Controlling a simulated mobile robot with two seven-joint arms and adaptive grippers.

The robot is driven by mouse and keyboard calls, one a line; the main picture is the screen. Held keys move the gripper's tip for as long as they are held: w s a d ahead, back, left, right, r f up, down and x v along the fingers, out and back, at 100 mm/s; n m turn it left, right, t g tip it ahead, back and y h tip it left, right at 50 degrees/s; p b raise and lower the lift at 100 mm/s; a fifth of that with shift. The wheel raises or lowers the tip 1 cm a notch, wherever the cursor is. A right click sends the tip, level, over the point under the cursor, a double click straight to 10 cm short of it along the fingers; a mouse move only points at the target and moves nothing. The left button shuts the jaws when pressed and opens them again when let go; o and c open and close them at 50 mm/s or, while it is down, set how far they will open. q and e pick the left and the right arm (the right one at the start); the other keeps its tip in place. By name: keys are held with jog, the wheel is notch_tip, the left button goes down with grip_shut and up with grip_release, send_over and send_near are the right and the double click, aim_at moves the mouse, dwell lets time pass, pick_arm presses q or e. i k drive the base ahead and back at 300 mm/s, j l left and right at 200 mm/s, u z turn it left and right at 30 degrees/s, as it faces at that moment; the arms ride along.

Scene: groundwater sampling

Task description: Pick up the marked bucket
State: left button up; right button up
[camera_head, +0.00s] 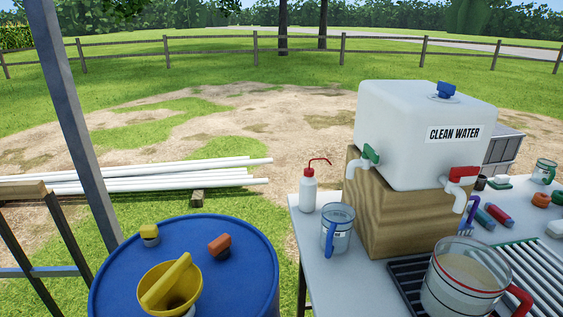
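A large clear bucket (462,292) with a red handle and dark and red lines around it stands at the lower right, over a dark drip grate (408,280) on the table. It looks upright and holds a murky, beige content; its base is cut off by the picture edge. It is the only bucket-like vessel with lines that I see, beneath the red-handled tap (463,180) of the clean water tank (395,135). Neither of my grippers shows in this view.
The tank sits on a wooden block (385,215). A clear jug with a blue handle (340,240) and a white wash bottle (308,190) stand left of it. A blue drum (245,275) with a yellow funnel (165,290) is at lower left. Several small items crowd the table's right.

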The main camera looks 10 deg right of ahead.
aim_at(464, 276)
jog(key=z, duration=1.55)
jog(key=k+u, duration=0.15)
jog(key=u, duration=1.85)
jog(key=z, duration=2)
jog(key=l+u, duration=0.35)
jog(key=k+l+u, duration=0.1)
jog(key=l+u, duration=0.3)
jog(key=l, duration=0.15)
jog(key=k+l+u, duration=0.1)
jog(key=l+u, duration=0.25)
jog(key=l, duration=0.15)
